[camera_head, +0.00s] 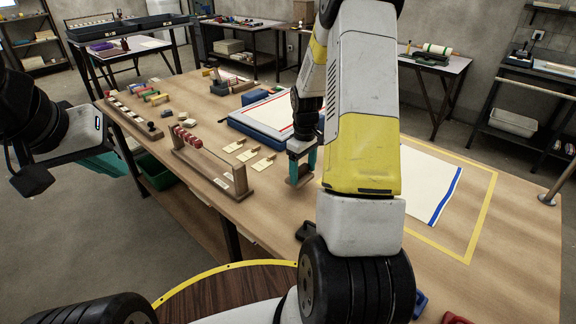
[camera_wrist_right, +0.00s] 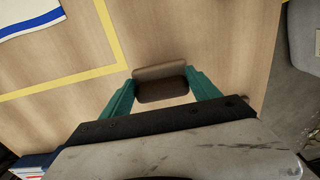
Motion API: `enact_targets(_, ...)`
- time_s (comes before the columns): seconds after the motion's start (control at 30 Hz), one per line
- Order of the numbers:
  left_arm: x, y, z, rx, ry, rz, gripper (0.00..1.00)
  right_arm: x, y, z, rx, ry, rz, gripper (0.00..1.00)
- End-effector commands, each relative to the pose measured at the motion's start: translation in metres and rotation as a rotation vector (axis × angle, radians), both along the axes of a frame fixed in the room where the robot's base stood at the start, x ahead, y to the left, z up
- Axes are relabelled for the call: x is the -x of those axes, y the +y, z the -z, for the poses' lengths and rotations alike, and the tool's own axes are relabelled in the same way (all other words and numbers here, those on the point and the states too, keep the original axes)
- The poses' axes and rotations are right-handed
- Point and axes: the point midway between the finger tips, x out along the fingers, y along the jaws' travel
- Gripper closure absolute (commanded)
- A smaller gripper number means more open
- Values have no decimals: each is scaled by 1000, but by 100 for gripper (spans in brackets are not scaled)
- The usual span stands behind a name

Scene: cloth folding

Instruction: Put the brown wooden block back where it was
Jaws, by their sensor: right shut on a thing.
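The brown wooden block (camera_wrist_right: 160,84) is between the teal fingers of my right gripper (camera_wrist_right: 161,92) in the right wrist view. This gripper is shut on it. In the head view my right gripper (camera_head: 301,164) points down at the table, right of the bead rack, with the block (camera_head: 299,181) low between its fingers. I cannot tell whether the block touches the tabletop. My left gripper (camera_head: 75,135) is at the left, beyond the table's edge; its finger opening is not clear.
A white cloth with a blue stripe (camera_head: 432,185) lies inside a yellow taped outline (camera_head: 485,208) on the table (camera_head: 500,270). A rack with red beads (camera_head: 210,165), several small tags (camera_head: 248,155) and a blue-edged tray (camera_head: 262,130) are near. My right arm hides part of the table.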

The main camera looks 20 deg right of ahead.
Motion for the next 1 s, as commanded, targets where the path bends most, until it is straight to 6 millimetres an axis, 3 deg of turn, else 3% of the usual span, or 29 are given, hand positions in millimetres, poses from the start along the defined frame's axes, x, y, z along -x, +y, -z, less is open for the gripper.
enact_targets(0.07, 0, 0, 0, 0, 0, 0, 100, 7, 3, 1, 0, 0, -1, 67)
enact_targets(0.3, 0, 0, 0, 0, 0, 0, 100, 6, 2, 36, 0, 1, 0, 67)
enact_targets(0.63, 0, 0, 0, 0, 0, 0, 100, 5, 2, 38, 0, 0, 0, 67)
enact_targets(0.67, 0, 0, 0, 0, 0, 0, 100, 5, 2, 39, 0, 0, 0, 27)
enact_targets(0.77, 0, 0, 0, 0, 0, 0, 100, 5, 2, 39, 0, 0, 0, 8)
enact_targets(1.0, 0, 0, 0, 0, 0, 0, 100, 5, 2, 38, 0, 0, 0, 8)
